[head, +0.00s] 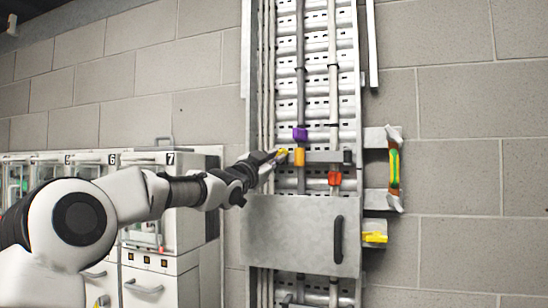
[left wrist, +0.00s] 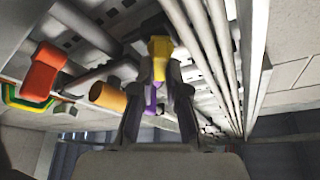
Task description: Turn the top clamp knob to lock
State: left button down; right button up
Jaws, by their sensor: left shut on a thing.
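A small yellow knob (head: 282,153) sits at the left end of a grey clamp bar (head: 322,156) across the cable ladder. My left gripper (head: 275,157) reaches in from the left and is shut on this knob. In the left wrist view the yellow knob (left wrist: 160,46) shows at the tips of the two fingers (left wrist: 160,75). The fingers hide part of it, and its turn position cannot be told. My right gripper is not in view.
A purple piece (head: 300,134), an orange piece (head: 299,157) and a red piece (head: 335,178) sit on the vertical cables close by. A grey panel with a black handle (head: 339,239) is below. White numbered cabinets (head: 176,205) stand left. A green-and-orange part (head: 394,168) sticks out right.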

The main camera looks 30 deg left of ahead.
pick_arm(q)
jog(key=m+g+h, duration=0.1)
jog(key=m, duration=0.3)
jog(key=m+g+h, duration=0.1)
jog(key=m, duration=0.3)
jog(key=m+g+h, duration=0.1)
jog(key=m, duration=0.3)
jog(key=shift+a+r+m+g, duration=0.15)
jog(key=shift+r+m+g, duration=0.15)
jog(key=shift+m+g, duration=0.1)
jog(key=shift+s, duration=0.1)
jog(key=c, duration=1.5)
grip_release()
jog(key=shift+o, duration=0.2)
jog(key=shift+w+f, duration=0.1)
jog(key=shift+w, duration=0.1)
jog(key=s+a, duration=0.1)
jog(key=s, duration=0.6)
